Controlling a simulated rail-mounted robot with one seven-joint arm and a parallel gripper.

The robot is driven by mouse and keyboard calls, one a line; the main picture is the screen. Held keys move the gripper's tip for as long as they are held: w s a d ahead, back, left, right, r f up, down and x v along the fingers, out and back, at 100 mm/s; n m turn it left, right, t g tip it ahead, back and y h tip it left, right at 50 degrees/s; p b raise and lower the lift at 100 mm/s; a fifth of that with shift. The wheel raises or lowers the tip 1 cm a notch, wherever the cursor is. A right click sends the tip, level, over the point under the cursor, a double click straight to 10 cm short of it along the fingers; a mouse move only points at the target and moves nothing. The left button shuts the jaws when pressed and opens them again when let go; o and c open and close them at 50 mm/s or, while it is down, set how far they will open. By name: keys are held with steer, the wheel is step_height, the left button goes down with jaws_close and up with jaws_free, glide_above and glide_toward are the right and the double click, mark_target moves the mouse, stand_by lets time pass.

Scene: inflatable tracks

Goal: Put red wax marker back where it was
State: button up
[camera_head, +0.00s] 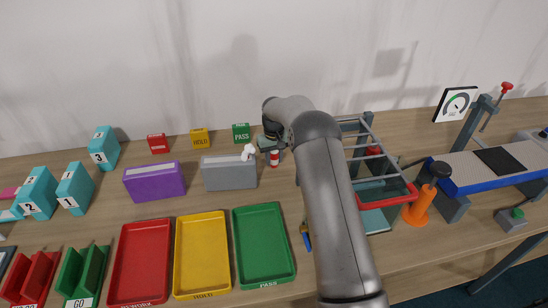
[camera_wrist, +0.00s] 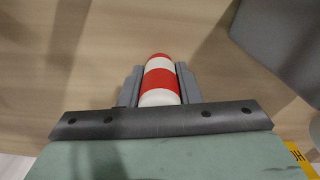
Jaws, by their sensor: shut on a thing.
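A red-and-white banded cylinder, the likely red wax marker (camera_head: 275,158), is held by my gripper (camera_head: 272,147) behind the row of trays, just right of the grey box. In the wrist view the marker (camera_wrist: 160,80) lies between the two grey fingers of my gripper (camera_wrist: 160,86), which are shut on it. It looks upright in the head view. Whether its lower end touches the table cannot be told.
A grey box (camera_head: 229,175) with a white item at its top right corner stands close to the left of the marker. A green tray (camera_head: 263,245) lies in front. A red-fronted rack (camera_head: 388,196) stands to the right. Small PASS (camera_head: 241,133) and HOLD (camera_head: 200,138) blocks stand behind.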

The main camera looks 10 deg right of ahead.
steer(key=shift+f, duration=0.2)
steer(key=o, duration=1)
steer(key=shift+r, duration=0.1)
step_height(320, 180, up, 12)
steer(key=shift+r+b, duration=0.1)
steer(key=shift+b, duration=1)
